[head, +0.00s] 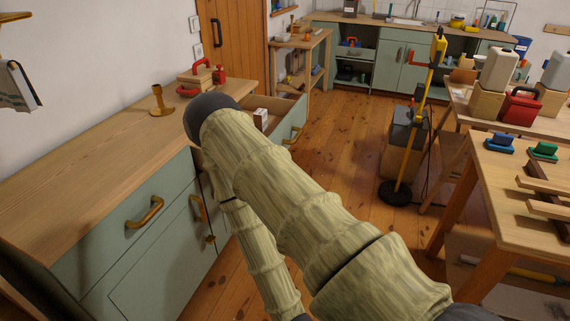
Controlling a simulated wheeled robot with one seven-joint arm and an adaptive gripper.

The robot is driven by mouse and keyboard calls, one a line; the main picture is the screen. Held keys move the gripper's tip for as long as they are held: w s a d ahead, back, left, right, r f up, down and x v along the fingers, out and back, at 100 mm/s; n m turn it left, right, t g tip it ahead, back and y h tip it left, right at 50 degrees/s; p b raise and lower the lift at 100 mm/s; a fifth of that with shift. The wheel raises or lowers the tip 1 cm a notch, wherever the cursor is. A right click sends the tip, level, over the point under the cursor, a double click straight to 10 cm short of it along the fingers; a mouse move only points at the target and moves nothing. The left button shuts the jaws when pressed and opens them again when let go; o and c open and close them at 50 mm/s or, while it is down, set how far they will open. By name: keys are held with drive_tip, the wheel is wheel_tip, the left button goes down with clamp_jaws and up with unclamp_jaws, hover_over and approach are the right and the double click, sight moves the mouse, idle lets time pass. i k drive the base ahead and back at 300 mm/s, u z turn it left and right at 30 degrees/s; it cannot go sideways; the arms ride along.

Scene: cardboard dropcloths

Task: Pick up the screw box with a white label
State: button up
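A small white-faced box (260,118) stands in an open drawer (289,121) of the green cabinet, just past my raised arm. It may be the screw box, but it is too small to read its label. My arm, in a pale wrinkled sleeve, crosses the middle of the head view and hides part of the drawer. My gripper does not show.
The cabinet's wooden top (100,165) holds a brass candlestick-like piece (160,101) and a red-handled tool (202,74). A yellow stand (412,130) rises from the open wooden floor (335,140). Worktables with cans and tools (500,170) fill the right.

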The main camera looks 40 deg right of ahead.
sight(260, 115)
drive_tip(key=k, duration=0.65)
drive_tip(key=z, duration=0.6)
drive_tip(key=i, duration=1.35)
drive_tip(key=u, duration=0.1)
